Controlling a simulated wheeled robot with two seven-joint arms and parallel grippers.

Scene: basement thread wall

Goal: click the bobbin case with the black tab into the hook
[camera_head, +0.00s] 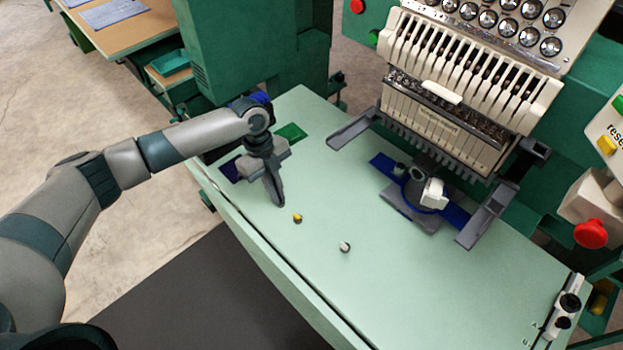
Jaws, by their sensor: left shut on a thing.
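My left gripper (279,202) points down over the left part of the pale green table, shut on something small. The dark fingers hide what they hold; it is most likely the bobbin case with the black tab, as I make out no such case elsewhere. The hook unit (416,188), a grey round body with a white block on a grey base, stands under the sewing heads, to the right of and apart from my left gripper. A small case with a yellow tab (297,218) and a pale one (345,247) lie on the table. My right gripper is not in view.
The embroidery machine's head (465,115) overhangs the hook, with grey arms (487,215) on either side. A green pad (291,132) and a blue pad (231,169) lie near my left gripper. The table's (420,285) front middle is clear. A red button (590,234) is at right.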

